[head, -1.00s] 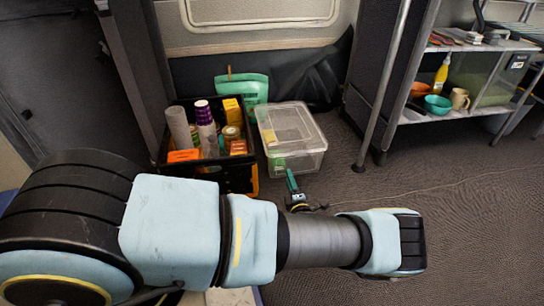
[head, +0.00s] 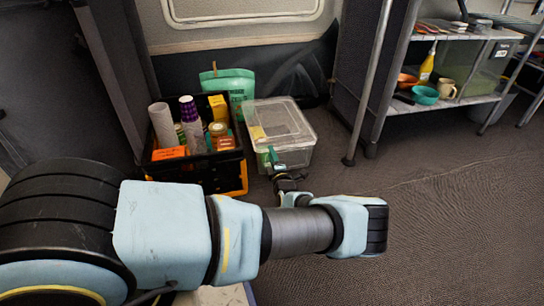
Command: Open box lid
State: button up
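The box is a clear plastic container (head: 290,121) with a translucent lid, standing on the floor at the centre of the head view. Its lid lies flat and looks closed, and some yellow and green contents show through. My gripper (head: 274,162) is at the near side of the box, low by its front left corner. A teal finger stands up against the front edge in the picture. My wrist hides part of the gripper, so I cannot tell how far its fingers are apart or whether it touches the lid.
A black crate (head: 196,178) with bottles, cups and packets stands close on the left of the box. A green bag (head: 228,84) is behind. A metal shelf (head: 455,104) with bowls stands at the right. The carpet (head: 440,220) at the front right is clear.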

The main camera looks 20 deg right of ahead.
jog(key=shift+c, duration=0.2)
grip_shut()
dwell(1.1)
